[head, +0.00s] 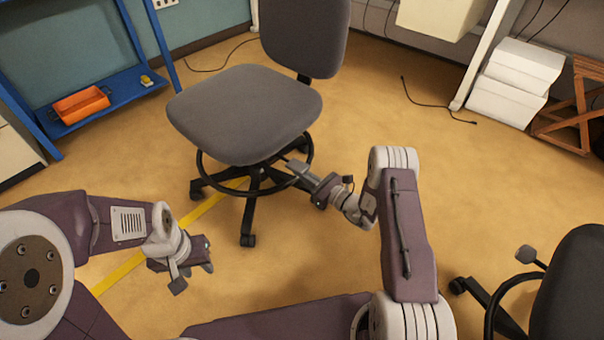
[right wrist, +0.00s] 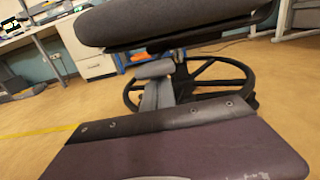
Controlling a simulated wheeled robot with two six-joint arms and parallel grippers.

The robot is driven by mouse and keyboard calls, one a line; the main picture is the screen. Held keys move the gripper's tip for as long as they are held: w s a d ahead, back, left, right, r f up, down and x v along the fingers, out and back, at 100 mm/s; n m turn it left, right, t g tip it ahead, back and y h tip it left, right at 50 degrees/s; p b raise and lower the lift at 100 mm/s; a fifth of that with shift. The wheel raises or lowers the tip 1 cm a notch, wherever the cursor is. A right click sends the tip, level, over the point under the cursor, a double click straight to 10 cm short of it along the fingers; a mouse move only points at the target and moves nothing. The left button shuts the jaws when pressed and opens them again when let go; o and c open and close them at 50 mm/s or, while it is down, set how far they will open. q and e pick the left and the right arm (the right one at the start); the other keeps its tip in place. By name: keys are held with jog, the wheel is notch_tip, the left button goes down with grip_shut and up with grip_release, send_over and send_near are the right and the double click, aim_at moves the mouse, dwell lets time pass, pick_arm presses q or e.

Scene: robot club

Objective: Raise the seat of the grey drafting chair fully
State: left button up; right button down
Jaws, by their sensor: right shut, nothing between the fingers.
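The grey drafting chair (head: 245,112) stands upright at the top middle of the head view, with a black foot ring and a wheeled base under its seat. Its seat underside and ring also show in the right wrist view (right wrist: 175,22). My right gripper (head: 297,168) is shut and empty at the seat's near right side, below the seat edge and close to the foot ring. Its grey fingers (right wrist: 154,82) show below the seat in the right wrist view. I cannot make out a seat lever clearly. My left gripper (head: 193,277) is open and empty over the floor, left of the chair.
A dark chair (head: 572,285) with a lever stands at the lower right. A blue shelf (head: 115,92) with an orange bin (head: 82,104) is at the left. White boxes (head: 515,80) and a wooden frame (head: 575,115) are at the right. Cables lie near the wall.

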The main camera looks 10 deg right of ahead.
aim_at(302, 167)
jog(key=shift+r+p, duration=1.3)
jog(key=shift+r, duration=0.45)
jog(key=shift+r+p, duration=1.85)
jog(key=shift+r, duration=0.2)
jog(key=shift+r+p, duration=1.8)
jog(key=shift+r, duration=0.05)
